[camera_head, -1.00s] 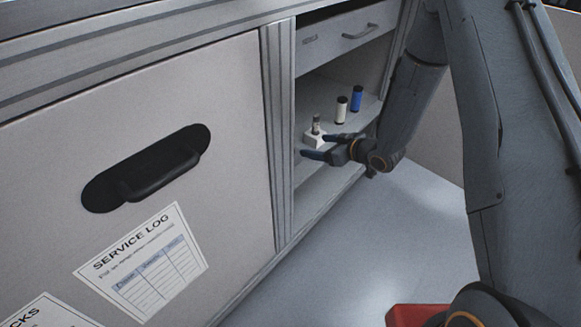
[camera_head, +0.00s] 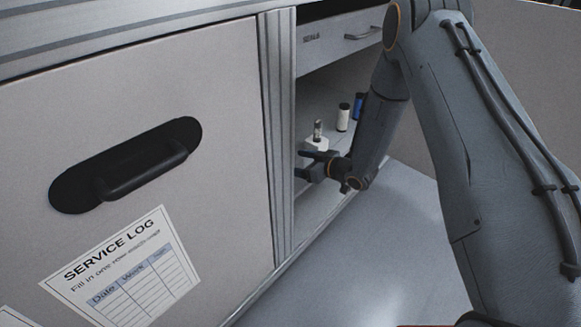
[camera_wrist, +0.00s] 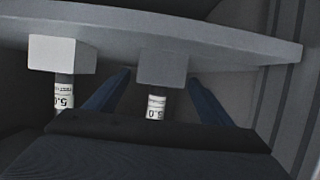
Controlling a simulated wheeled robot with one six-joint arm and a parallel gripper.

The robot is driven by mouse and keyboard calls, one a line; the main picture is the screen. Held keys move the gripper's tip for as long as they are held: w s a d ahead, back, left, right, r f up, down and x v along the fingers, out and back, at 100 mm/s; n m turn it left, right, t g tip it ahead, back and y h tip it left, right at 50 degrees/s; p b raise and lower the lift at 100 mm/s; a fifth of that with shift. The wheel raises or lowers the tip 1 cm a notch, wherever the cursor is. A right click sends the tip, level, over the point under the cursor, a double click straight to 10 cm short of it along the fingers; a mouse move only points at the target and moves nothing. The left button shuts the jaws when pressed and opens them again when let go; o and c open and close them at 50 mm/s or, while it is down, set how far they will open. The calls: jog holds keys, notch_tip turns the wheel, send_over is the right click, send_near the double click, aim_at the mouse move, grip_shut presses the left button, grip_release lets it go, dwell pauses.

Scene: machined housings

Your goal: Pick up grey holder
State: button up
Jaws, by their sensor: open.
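A small grey upright piece in a pale square base (camera_head: 316,143) stands on the cabinet shelf in the head view; I take it as the grey holder. The wrist view is inverted and shows two such square bases, one at left (camera_wrist: 62,55) and one in the middle (camera_wrist: 163,66). Each carries a short grey post with a white label reading 5.0. My gripper (camera_head: 302,164) is open and empty, just in front of the base. In the wrist view my gripper (camera_wrist: 158,76) has one dark blue finger on each side of the middle base and post. Contact cannot be told.
A white cylinder (camera_head: 343,117) and a blue cylinder (camera_head: 359,106) stand farther back on the shelf. A drawer (camera_head: 340,37) is above. The cabinet's upright frame (camera_head: 280,130) and a large closed front with a black handle (camera_head: 140,175) are at left.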

jog(key=shift+w+a+f, duration=0.1)
jog(key=shift+w+a, duration=0.05)
jog(key=shift+a, duration=0.05)
jog(key=c, duration=1.2)
